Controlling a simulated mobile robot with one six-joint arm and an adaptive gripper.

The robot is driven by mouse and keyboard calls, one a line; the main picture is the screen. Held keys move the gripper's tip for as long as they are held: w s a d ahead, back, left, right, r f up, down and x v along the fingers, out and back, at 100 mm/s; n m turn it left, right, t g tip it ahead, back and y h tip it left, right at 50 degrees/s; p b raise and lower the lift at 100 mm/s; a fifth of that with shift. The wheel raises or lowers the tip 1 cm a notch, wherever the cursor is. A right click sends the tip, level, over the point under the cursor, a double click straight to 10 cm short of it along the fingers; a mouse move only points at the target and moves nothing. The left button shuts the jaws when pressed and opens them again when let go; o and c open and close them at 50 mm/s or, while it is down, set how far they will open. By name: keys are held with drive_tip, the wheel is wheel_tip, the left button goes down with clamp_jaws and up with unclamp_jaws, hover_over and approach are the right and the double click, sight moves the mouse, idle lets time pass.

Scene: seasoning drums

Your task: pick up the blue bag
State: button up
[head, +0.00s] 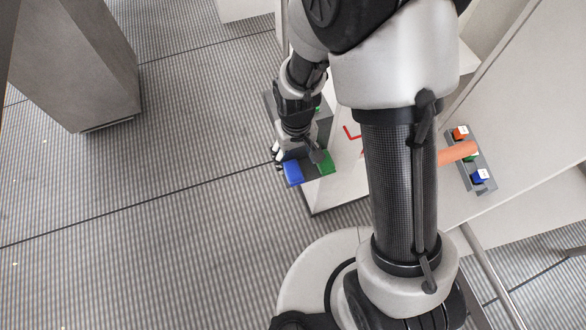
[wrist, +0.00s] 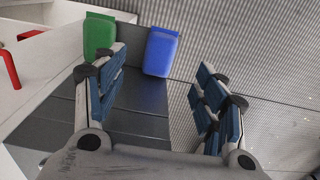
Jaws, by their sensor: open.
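The blue bag (head: 293,172) sits at the front left corner of a dark grey shelf (head: 310,172). It also shows in the wrist view (wrist: 161,53), upright at the far end of the shelf, beside the green bag (wrist: 99,36). The green bag (head: 327,163) stands to its right in the head view. My gripper (wrist: 165,95) is open and empty, its fingers spread. In the wrist view the blue bag lies beyond the fingertips, in line with the gap between them.
A white cabinet (head: 345,185) with a red handle (head: 352,132) stands right of the shelf. Farther right, a small grey tray (head: 483,186) holds orange, green and blue items. A grey pillar (head: 75,60) stands at the upper left. The floor left of the shelf is clear.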

sight(294, 173)
wheel_tip(294, 173, down, 10)
drive_tip(key=b, duration=0.3)
drive_tip(key=shift+w+a, duration=0.1)
drive_tip(key=shift+r, duration=0.1)
drive_tip(key=shift+c, duration=0.5)
drive_tip(key=c, duration=1.1)
